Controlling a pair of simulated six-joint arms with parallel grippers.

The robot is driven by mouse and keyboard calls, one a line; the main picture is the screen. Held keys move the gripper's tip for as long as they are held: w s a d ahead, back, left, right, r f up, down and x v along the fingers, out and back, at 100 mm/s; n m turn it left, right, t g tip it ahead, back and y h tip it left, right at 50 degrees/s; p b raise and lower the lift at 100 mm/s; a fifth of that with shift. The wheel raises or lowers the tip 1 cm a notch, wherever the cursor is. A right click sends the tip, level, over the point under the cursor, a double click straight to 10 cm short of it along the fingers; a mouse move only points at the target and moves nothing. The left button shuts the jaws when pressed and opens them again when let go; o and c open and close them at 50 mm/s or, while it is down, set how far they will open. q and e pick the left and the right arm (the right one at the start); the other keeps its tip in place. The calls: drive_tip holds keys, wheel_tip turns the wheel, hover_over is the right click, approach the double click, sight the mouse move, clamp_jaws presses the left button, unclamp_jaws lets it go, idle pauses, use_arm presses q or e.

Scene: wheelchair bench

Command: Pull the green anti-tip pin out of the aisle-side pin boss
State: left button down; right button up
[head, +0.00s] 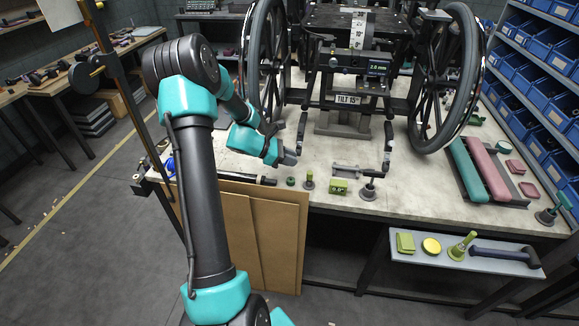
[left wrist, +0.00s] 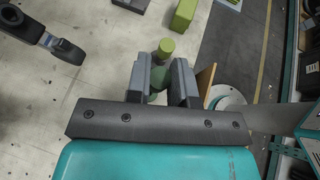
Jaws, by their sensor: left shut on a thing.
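My left gripper (head: 289,157) is low over the front of the bench, beside the left upright dark bar of the wheelchair frame (head: 301,131). In the left wrist view its two grey jaws (left wrist: 161,82) are closed in around a dark green piece (left wrist: 158,73), which looks like the green pin, mostly hidden by the jaws. A dark bar end with a round eye (left wrist: 67,50) stands apart from the jaws at upper left there. I cannot make out which part is the aisle-side pin boss. My right gripper is not in view.
A dark green knob (head: 290,181), an olive peg (head: 309,180), a green block (head: 338,187) and a grey stand (head: 369,189) sit along the bench's front edge. The wheelchair's large wheels (head: 447,80) rise behind. Pink and green pads (head: 487,170) lie right.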

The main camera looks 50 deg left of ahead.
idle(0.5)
use_arm(q)
drive_tip(key=shift+f, duration=2.85)
drive_tip(key=shift+f, duration=0.85)
drive_tip(key=shift+r, duration=0.5)
drive_tip(key=shift+f, duration=0.75)
idle(1.3)
drive_tip(key=c, duration=0.9)
unclamp_jaws()
drive_tip(key=shift+s+a, duration=0.1)
